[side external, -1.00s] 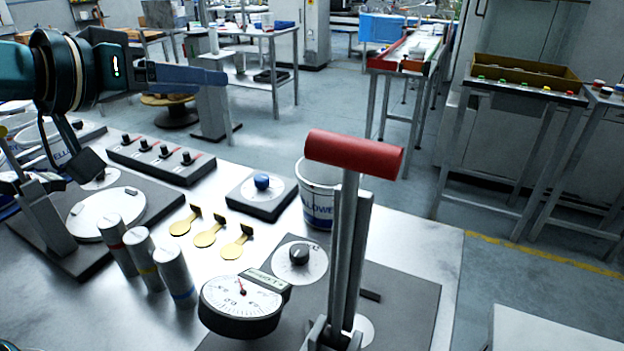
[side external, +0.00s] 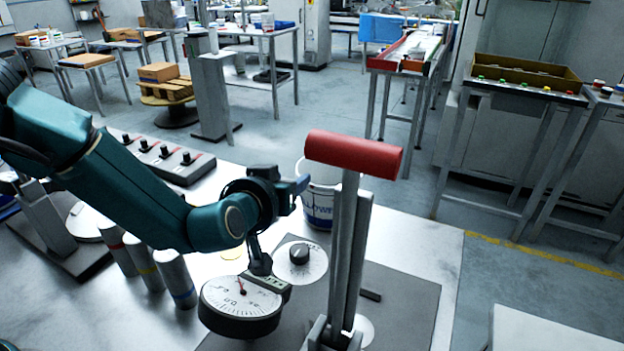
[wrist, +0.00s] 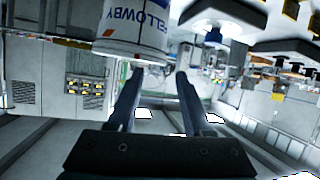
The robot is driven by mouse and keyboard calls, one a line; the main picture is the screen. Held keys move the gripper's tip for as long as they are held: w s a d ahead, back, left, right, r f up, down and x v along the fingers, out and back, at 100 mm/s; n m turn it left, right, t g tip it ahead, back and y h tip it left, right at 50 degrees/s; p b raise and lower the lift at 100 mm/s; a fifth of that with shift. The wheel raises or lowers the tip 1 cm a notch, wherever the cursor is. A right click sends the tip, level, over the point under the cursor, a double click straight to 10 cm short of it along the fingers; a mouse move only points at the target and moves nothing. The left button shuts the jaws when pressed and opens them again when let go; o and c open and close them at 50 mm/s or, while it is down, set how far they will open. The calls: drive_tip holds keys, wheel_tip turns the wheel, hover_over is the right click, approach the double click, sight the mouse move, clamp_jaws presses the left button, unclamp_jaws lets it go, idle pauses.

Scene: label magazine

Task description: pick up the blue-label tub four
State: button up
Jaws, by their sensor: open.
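A white tub (side external: 319,208) with a blue label stands on the bench behind the red-handled press, which partly hides it. Its number cannot be read. In the wrist view the tub (wrist: 130,22) is at the top, left of centre, with blue lettering and a small orange patch. My gripper (side external: 300,184) is at the tub's left side in the side view, pointing at it. In the wrist view my gripper (wrist: 159,72) is open with nothing between the fingers. The tub is just beyond the fingertips, more toward the left finger. Whether they touch is unclear.
The press's red handle (side external: 352,153) stands close to the right of the tub. A dial gauge (side external: 240,302) and a black knob (side external: 299,253) are below my gripper. Grey cylinders (side external: 174,279) stand at the left. A row of knobs (side external: 162,150) lies behind my arm.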

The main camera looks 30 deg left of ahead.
sight(296, 172)
drive_tip(key=shift+a+x, duration=0.15)
drive_tip(key=shift+x, duration=2.25)
drive_tip(key=shift+a+x, duration=0.1)
drive_tip(key=shift+x, duration=2.25)
drive_tip(key=shift+r, duration=0.1)
clamp_jaws()
